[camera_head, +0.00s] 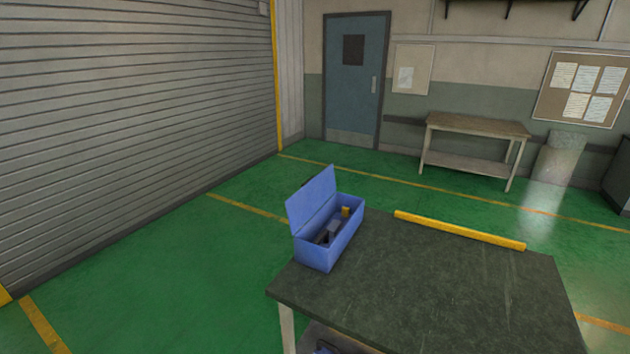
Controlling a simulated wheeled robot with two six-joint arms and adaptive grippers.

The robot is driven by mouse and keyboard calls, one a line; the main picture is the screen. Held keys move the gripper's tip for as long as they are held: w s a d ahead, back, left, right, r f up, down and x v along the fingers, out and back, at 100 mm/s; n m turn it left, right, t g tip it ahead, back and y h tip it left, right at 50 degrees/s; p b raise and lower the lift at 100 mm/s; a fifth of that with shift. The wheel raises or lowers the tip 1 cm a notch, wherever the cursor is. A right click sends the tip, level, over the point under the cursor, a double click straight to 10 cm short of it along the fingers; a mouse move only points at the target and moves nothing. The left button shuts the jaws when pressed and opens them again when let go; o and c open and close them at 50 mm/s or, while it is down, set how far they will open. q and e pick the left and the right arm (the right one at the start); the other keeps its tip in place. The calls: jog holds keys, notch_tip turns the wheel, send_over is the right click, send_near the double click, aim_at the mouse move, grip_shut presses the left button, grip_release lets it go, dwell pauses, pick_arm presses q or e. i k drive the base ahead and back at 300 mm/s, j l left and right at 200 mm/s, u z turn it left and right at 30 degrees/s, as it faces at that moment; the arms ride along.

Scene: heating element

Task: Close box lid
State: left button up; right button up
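A blue box (329,246) stands at the far left corner of a dark-topped table. Its blue lid (312,201) is open and stands up tilted along the box's left side. Inside the box lie a grey-blue object (333,231) and a small yellow object (345,212); their lower parts are hidden by the box wall. Neither of my grippers shows in the head view.
The table (430,300) is bare to the right of the box. A yellow bar (459,230) runs along its far edge. A workbench (476,125) stands by the far wall near a blue door (354,80). A roller shutter (130,110) fills the left side. Green floor between is clear.

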aim_at(314, 192)
jog(key=i+j+z, duration=0.1)
jog(key=j+z, duration=0.5)
jog(key=z, duration=0.2)
jog(key=j+z, duration=0.4)
jog(key=j, duration=0.6)
jog(key=j+z, duration=0.15)
jog(key=j, duration=0.4)
jog(key=k+j, duration=0.1)
jog(key=j, duration=0.5)
jog(key=k+j+z, duration=0.15)
jog(key=j, duration=1)
jog(key=z, duration=0.05)
